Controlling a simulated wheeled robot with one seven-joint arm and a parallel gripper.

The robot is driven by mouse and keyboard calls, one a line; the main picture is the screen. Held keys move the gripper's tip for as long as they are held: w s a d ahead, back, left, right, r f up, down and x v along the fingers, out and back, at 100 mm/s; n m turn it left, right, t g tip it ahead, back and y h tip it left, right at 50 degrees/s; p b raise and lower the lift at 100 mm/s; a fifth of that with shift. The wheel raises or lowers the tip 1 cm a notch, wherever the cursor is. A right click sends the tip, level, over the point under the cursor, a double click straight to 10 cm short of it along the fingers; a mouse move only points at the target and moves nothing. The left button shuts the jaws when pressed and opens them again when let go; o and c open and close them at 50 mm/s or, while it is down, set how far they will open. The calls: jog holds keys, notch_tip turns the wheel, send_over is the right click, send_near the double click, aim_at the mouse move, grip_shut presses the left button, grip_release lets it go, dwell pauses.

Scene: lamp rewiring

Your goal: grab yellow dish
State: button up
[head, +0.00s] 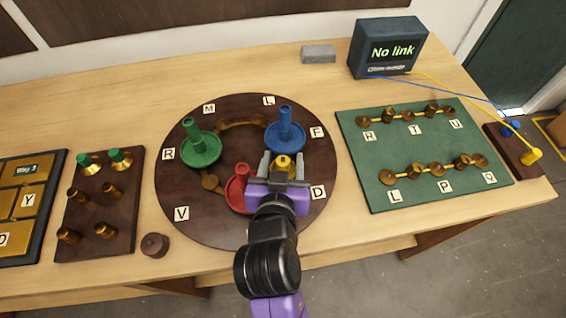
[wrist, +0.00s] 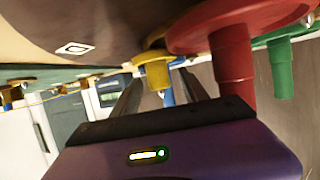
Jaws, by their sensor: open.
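The yellow dish (head: 283,161) is near the right side of the round dark board (head: 240,226), mostly hidden by my gripper in the head view. In the wrist view, which looks upside down, the yellow dish (wrist: 157,72) shows a stem with a wider disc. My gripper (head: 283,158) is open, with one finger to each side of the yellow stem. In the wrist view my gripper (wrist: 161,80) has its fingertips spread around the stem's position. I cannot tell whether either finger touches it.
The red dish (head: 237,191) stands close at my gripper's left, large in the wrist view (wrist: 232,55). The blue dish (head: 285,132) is just behind; the green dish (head: 201,150) is further left. A green panel (head: 375,193) with brass posts lies right. A screen (head: 390,48) reads "No link".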

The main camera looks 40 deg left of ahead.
grip_shut()
dwell(0.4)
